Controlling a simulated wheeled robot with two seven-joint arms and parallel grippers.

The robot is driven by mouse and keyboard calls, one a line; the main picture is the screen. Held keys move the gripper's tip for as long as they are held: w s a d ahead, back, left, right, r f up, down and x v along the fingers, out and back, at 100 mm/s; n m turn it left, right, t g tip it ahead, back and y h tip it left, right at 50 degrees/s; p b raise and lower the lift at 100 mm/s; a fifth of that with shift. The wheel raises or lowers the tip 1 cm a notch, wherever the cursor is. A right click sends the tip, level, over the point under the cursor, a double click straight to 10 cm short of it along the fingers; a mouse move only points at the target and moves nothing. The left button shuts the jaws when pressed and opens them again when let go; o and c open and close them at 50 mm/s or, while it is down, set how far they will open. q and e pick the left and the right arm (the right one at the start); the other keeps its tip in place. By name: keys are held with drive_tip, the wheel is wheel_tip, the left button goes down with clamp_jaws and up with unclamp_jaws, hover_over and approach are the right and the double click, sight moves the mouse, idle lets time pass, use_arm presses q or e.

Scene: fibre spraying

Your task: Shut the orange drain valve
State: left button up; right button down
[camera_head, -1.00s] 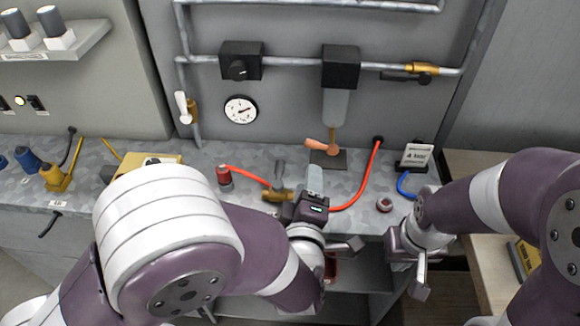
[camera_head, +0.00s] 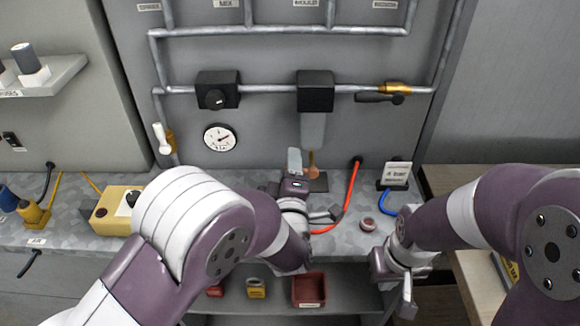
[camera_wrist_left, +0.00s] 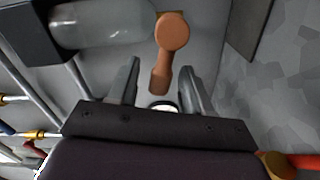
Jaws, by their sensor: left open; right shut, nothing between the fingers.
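The orange drain valve (camera_head: 311,159) sits under the clear bowl (camera_head: 312,130) of the black filter unit (camera_head: 315,91). In the head view my left gripper covers most of it. In the left wrist view its orange lever (camera_wrist_left: 163,60) has a round head, and its narrow end points down between the fingers. My left gripper (camera_wrist_left: 158,72) is open, with one finger on each side of the lever and visible gaps to both. It also shows in the head view (camera_head: 295,161). My right gripper (camera_head: 405,300) is shut and empty, low at the right, away from the valve.
A red hose (camera_head: 351,190) runs just right of my left gripper. A pressure gauge (camera_head: 219,137) and a black regulator (camera_head: 217,90) are on the panel. A sign (camera_head: 396,173) and a blue hose (camera_head: 388,204) stand to the right.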

use_arm(q)
clamp_jaws()
drive_tip(key=f+n+b, duration=0.2)
drive_tip(key=b, duration=0.3)
drive_tip(key=shift+n+b, duration=0.3)
drive_tip(key=shift+b, duration=0.05)
drive_tip(key=shift+r, duration=0.15)
drive_tip(key=shift+r+n, duration=0.15)
drive_tip(key=shift+n, duration=0.15)
unclamp_jaws()
drive_tip(key=shift+s, duration=0.1)
